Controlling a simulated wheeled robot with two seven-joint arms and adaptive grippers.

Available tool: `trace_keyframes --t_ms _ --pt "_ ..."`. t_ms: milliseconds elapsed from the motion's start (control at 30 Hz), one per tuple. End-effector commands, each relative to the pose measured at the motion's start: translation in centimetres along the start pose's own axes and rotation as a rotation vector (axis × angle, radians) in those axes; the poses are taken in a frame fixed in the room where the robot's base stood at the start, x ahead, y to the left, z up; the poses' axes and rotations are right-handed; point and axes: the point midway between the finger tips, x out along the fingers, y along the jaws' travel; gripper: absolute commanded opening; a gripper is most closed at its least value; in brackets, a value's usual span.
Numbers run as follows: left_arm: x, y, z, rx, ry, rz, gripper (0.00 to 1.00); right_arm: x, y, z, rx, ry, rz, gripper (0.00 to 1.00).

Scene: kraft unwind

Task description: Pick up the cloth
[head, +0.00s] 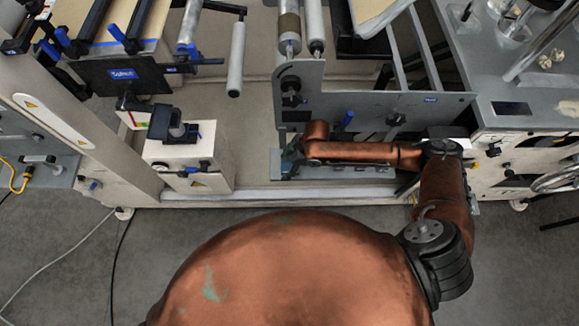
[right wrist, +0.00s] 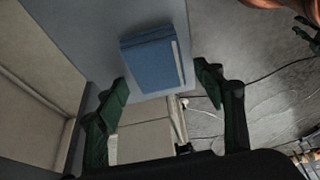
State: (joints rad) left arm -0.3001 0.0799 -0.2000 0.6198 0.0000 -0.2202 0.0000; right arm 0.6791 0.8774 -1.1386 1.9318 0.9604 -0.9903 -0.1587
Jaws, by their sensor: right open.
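A blue folded cloth (right wrist: 153,58) lies on a grey shelf surface (right wrist: 100,18) in the right wrist view, ahead of the fingertips. My right gripper (right wrist: 163,80) is open, its two dark green fingers spread either side of the cloth's near end in the picture. Nothing is held between them; I cannot tell how much gap is left to the cloth. In the head view my right gripper (head: 288,160) is small and dark at the left end of the copper forearm, over the machine's low ledge. The cloth cannot be made out clearly there. My left gripper is not in view.
A metal side plate (head: 350,92) with rollers stands just behind the right arm. A beige box (head: 190,160) with a black fixture is to the left. A grey-topped cabinet (head: 515,100) is at the right. Cables (head: 62,258) lie on the open floor at left.

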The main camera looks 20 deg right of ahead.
Motion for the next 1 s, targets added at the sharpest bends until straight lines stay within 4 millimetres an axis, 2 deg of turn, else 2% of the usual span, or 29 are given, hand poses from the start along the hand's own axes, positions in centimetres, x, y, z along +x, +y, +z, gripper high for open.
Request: trace_keyframes --t_ms 67,667,1000 --pt "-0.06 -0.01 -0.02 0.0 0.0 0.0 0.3 -0.11 0.03 -0.04 0.0 0.0 0.001 0.62" --pt "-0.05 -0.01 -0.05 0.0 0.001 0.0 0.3 -0.11 0.01 -0.02 0.0 0.0 0.001 0.22" --pt "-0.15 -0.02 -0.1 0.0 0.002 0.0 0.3 -0.43 0.04 -0.17 0.0 0.001 0.001 0.21"
